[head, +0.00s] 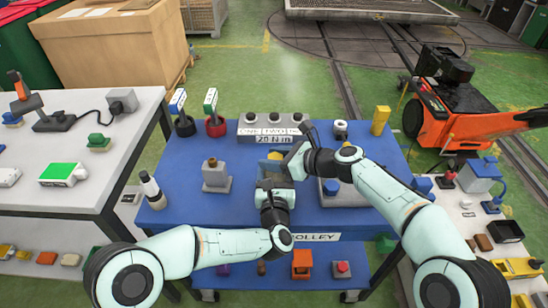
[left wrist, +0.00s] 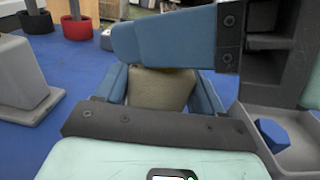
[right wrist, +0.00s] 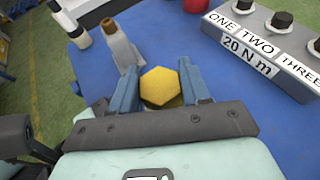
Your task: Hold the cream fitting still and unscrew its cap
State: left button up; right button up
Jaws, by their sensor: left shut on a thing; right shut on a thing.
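The cream fitting (left wrist: 160,88) stands between the blue fingers of my left gripper (left wrist: 162,92), which is shut on its sides. In the head view my left gripper (head: 272,178) comes in from the front of the blue trolley top. The yellow six-sided cap (right wrist: 160,87) is between the blue fingers of my right gripper (right wrist: 160,92), which is shut on it. My right gripper (head: 284,160) comes in from the right, and its finger lies across the top of the fitting in the left wrist view. Whether the cap still sits on thread is hidden.
A grey block marked ONE, TWO, THREE and 20 N m (head: 270,130) stands just behind. A grey fitting with a brown top (head: 215,175) is to the left, with a white bottle (head: 151,190) beyond. The blue trolley top (head: 180,225) is clear at front left.

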jog(key=n+g+y, duration=0.1)
jog(key=n+g, duration=0.1)
jog(key=g, duration=0.1)
jog(key=shift+w+n, duration=0.1)
jog(key=shift+n, duration=0.3)
pick_arm(q)
jog(key=shift+d, duration=0.1)
pick_arm(e)
jog(key=shift+n+g+y, duration=0.4)
jog(key=shift+n+g, duration=0.9)
jog(key=shift+g, duration=0.2)
jog(key=shift+n+g, duration=0.3)
jog(key=shift+g, duration=0.1)
jog(key=shift+s, duration=0.2)
jog(key=o, duration=1.3)
jog(key=shift+c, duration=0.2)
jog(key=shift+r, duration=0.1)
